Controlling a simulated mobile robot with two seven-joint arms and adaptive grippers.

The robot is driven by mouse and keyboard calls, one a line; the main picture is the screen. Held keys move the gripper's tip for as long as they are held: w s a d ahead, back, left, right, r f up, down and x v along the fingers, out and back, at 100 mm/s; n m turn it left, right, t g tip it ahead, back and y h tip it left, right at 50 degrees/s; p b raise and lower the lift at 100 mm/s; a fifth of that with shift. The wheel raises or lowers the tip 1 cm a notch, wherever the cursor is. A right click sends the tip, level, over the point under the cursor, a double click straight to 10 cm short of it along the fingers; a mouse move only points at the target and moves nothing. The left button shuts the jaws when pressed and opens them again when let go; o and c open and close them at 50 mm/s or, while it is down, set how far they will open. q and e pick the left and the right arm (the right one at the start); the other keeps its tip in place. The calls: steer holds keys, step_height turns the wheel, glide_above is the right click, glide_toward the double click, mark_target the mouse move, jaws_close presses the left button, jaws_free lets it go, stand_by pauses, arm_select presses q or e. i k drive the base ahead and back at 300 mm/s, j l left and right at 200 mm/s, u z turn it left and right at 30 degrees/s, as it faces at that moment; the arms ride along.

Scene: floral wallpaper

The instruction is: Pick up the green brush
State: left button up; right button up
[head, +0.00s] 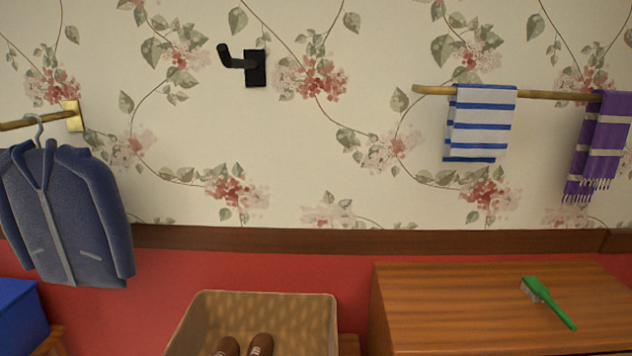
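The green brush (547,299) lies on the right part of the wooden cabinet top (440,306). Its head, with pale bristles showing at the left side, is toward the back left, and its handle points toward the front right. Nothing touches it except the surface under it. Neither my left gripper nor my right gripper shows in the head view.
A tan basket (190,325) with brown shoes (260,345) stands left of the cabinet. A blue jacket (65,215) and a blue box (18,318) are at the left. A striped towel (481,125) and purple scarf (600,140) hang above the cabinet. A black hook (255,68) is on the wall.

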mark_target(535, 288)
steer(key=z, duration=1.35)
steer(key=i+l, duration=0.25)
steer(key=i+l+u, duration=0.1)
steer(key=l, duration=0.4)
steer(key=i, duration=0.1)
